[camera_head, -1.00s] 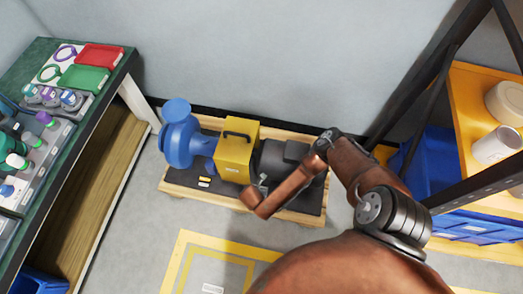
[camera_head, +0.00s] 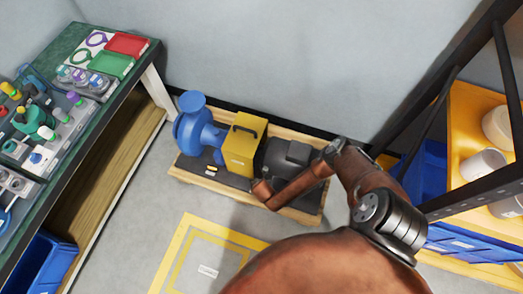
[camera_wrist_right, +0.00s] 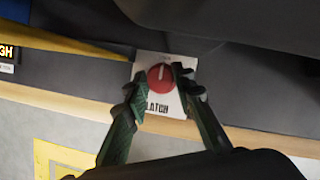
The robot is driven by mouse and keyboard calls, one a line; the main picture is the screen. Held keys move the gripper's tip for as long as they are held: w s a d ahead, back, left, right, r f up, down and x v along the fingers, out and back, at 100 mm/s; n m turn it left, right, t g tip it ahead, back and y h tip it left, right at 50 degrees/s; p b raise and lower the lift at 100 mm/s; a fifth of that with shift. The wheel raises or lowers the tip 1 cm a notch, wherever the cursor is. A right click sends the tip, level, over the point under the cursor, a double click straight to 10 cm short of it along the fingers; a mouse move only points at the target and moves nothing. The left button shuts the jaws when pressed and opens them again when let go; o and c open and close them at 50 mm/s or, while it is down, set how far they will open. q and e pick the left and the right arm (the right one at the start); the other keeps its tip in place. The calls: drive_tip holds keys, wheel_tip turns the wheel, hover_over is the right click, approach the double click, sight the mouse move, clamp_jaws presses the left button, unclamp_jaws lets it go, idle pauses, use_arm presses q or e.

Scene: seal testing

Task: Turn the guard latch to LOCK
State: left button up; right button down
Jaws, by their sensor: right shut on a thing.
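The guard latch is a red round knob (camera_wrist_right: 160,77) with a pale pointer mark, on a white plate (camera_wrist_right: 158,112) lettered "LATCH" in the right wrist view. My right gripper (camera_wrist_right: 161,84) has its two green-and-grey fingers on either side of the knob, shut on it. The pointer mark points roughly toward the top of the picture. The yellow guard (camera_head: 242,146) with a black handle stands beside the latch in the head view. There the latch and my right fingertips are hidden by my arm. My left gripper is not in view.
A blue pump (camera_head: 196,128) and a dark motor (camera_head: 287,157) flank the guard on a wooden pallet (camera_head: 202,181). A green-topped bench (camera_head: 129,77) holds several fittings at left. A yellow shelf (camera_head: 463,100) stands at right.

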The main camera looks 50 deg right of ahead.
drive_tip(key=c, duration=1.9)
unclamp_jaws()
drive_tip(key=v, duration=1.2)
drive_tip(key=shift+a, duration=0.15)
